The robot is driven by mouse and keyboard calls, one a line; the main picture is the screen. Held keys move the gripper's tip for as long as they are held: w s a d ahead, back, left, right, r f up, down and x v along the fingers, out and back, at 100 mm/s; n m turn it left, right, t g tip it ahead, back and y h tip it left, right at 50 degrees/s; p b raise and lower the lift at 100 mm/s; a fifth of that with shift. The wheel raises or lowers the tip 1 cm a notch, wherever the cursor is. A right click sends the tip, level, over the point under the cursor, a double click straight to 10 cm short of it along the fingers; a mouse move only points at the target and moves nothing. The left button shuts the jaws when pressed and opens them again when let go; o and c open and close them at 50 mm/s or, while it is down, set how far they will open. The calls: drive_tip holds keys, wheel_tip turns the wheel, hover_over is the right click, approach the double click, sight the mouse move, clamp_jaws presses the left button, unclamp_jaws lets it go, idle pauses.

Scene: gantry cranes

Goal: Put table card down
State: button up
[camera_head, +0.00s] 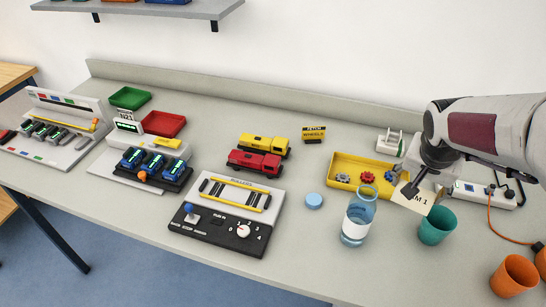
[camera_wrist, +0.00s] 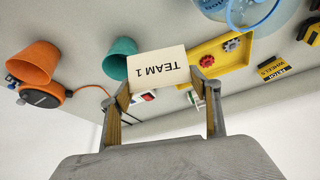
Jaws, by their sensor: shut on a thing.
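A cream table card (camera_head: 408,202) with black "TEAM 1" lettering is at the right part of the bench in the head view, partly covered by my gripper (camera_head: 418,187). In the wrist view the card (camera_wrist: 158,67) appears upside down between the two fingertips of my gripper (camera_wrist: 160,88), which is shut on it. The card overlaps the right end of a yellow tray and the teal cup in the picture. I cannot tell whether its lower edge touches the bench.
A teal cup (camera_head: 436,226) is close by the card, with a glass bottle (camera_head: 357,222) to its left. The yellow tray (camera_head: 345,161) with small gears lies behind. A charger with an orange cable (camera_head: 491,212) is nearby.

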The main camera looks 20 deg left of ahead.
drive_tip(key=w+a+f+n, duration=0.1)
drive_tip(key=w+a, duration=0.2)
drive_tip(key=a, duration=1.1)
drive_tip(key=w+a+f+n+y, duration=0.1)
drive_tip(key=w+a, duration=0.3)
drive_tip(key=a, duration=1)
drive_tip(key=shift+w+a+n, duration=0.15)
drive_tip(key=shift+w+n, duration=0.1)
drive_tip(key=shift+n, duration=0.35)
approach(302, 181)
drive_tip(key=shift+w+r, duration=0.7)
drive_tip(key=shift+w, duration=0.15)
drive_tip(key=shift+f, duration=0.1)
drive_tip(key=shift+f, duration=2.4)
drive_tip(key=shift+f, duration=0.15)
